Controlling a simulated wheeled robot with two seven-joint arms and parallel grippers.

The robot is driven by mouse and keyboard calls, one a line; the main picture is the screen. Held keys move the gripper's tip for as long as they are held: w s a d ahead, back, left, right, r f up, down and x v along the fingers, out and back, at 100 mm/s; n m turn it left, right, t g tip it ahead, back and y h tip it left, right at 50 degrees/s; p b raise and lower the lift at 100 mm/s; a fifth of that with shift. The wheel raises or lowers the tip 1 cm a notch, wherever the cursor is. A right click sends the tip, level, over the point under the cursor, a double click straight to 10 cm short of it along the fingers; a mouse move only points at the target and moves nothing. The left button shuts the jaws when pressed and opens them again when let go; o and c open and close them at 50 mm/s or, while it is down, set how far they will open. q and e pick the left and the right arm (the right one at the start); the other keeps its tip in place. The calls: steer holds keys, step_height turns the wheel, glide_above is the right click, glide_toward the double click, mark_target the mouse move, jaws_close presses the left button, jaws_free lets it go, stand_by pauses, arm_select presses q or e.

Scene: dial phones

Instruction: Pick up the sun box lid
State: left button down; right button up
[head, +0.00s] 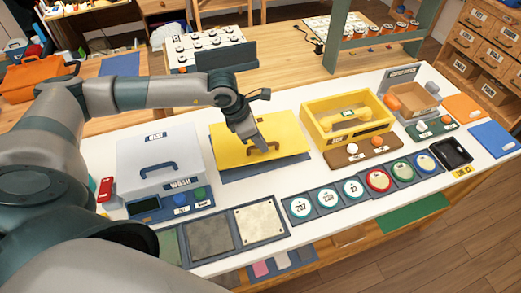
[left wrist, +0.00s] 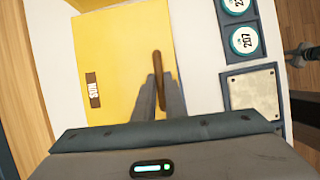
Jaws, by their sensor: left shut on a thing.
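The sun box lid is a flat yellow panel (head: 228,134) with a brown handle (head: 264,148), left of the open yellow box (head: 346,122). In the left wrist view the lid (left wrist: 118,48) carries a brown label reading SUN. My left gripper (head: 261,143) points down at the lid and is shut on its handle, which shows between the fingertips (left wrist: 158,84) in the left wrist view. A dark blue pad (head: 262,168) shows under the lid's near edge; I cannot tell whether the lid touches it. My right gripper is not in view.
A white WASH box (head: 150,165) stands left of the lid. A row of round dials (head: 352,190) and square sample tiles (head: 260,222) lies along the table's front. A brown button panel (head: 362,150) sits before the yellow box. A shelf (head: 375,38) stands behind.

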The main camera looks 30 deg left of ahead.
arm_select(q)
step_height(320, 180, up, 5)
steer(key=shift+r+b, duration=0.1)
steer(key=shift+b, duration=0.7)
steer(key=shift+r, duration=0.4)
steer(key=shift+d, duration=0.15)
